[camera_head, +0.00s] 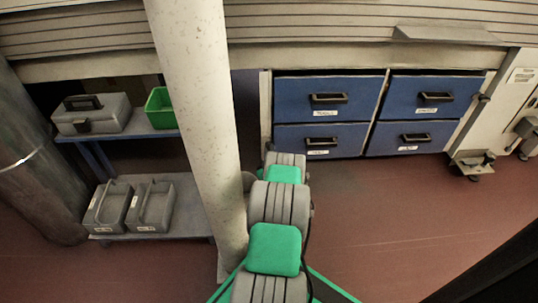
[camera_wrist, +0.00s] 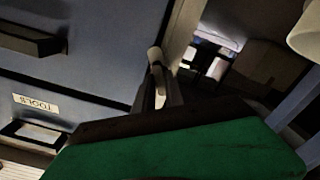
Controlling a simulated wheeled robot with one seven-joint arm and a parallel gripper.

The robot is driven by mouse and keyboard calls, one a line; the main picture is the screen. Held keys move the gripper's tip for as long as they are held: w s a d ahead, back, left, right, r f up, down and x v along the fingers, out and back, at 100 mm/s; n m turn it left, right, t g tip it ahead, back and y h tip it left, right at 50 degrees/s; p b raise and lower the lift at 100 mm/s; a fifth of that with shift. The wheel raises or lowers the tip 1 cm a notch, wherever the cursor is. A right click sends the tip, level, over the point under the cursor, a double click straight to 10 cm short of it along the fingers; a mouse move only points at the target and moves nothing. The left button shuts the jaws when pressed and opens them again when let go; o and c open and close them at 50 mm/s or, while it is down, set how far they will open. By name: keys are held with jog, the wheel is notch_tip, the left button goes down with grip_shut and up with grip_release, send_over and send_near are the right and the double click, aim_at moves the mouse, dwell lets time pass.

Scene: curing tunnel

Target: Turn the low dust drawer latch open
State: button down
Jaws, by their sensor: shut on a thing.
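My gripper (camera_wrist: 157,88) is at the left side post of the blue drawer cabinet. In the wrist view its narrow fingers are shut on a small pale latch (camera_wrist: 154,56) with a rounded end, beside the drawer fronts. Most of the latch is hidden by the fingers, and its turn angle is hard to tell. In the head view my green-and-grey arm hides the gripper and the latch. The lower left blue drawer (camera_head: 345,132) is closed; its label is too small to read.
A pale round column (camera_head: 198,110) stands close on the left of my arm. Beyond it, a shelf unit (camera_head: 190,222) holds grey caddies (camera_head: 150,207), a grey toolbox (camera_head: 92,115) and a green bin (camera_head: 160,106).

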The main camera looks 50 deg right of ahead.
jog(key=m+b, duration=0.1)
jog(key=m, duration=0.5)
jog(key=shift+d+r, duration=0.1)
jog(key=shift+d, duration=0.05)
jog(key=shift+m, duration=0.3)
jog(key=c, duration=1.6)
grip_release()
jog(key=shift+s, duration=0.1)
jog(key=shift+o, duration=1)
jog(key=p+v, duration=0.2)
jog(key=v, duration=0.5)
jog(key=shift+s+a+p, duration=0.15)
jog(key=shift+a+p, duration=0.2)
jog(key=shift+a, duration=0.05)
